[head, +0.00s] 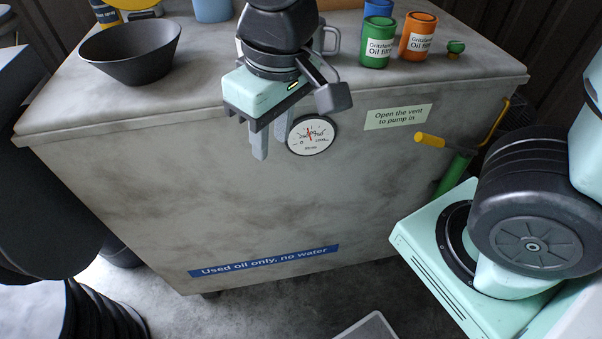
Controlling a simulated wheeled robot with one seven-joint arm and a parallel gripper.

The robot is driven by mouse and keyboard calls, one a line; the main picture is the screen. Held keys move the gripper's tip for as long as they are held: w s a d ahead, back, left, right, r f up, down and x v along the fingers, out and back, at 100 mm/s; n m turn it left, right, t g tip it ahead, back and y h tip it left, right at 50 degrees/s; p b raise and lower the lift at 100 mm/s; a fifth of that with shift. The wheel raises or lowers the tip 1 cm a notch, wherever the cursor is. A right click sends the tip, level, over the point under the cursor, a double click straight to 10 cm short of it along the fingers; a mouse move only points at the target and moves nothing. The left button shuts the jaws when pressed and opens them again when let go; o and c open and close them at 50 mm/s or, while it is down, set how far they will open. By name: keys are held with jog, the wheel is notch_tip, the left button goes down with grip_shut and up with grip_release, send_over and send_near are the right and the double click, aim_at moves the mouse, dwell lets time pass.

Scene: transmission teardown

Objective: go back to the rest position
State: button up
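My gripper (270,146) points down in front of the near edge of a grey bench-like tank (160,190). Its two fingers are apart and nothing shows between them. The fingers hang just left of a round dial gauge (311,135) on the tank's front face. I cannot tell whether they touch the face.
On the tank top stand a dark bowl (132,52), a green oil filter can (377,42), an orange one (418,37) and a small green-topped knob (455,48). A yellow-handled lever (430,139) is at the tank's right side. Floor shows below the tank.

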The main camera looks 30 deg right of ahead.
jog(key=s+f+n+g, duration=0.1)
jog(key=s+f+n, duration=0.2)
jog(key=s, duration=0.5)
jog(key=shift+f, duration=0.4)
jog(key=shift+d, duration=0.1)
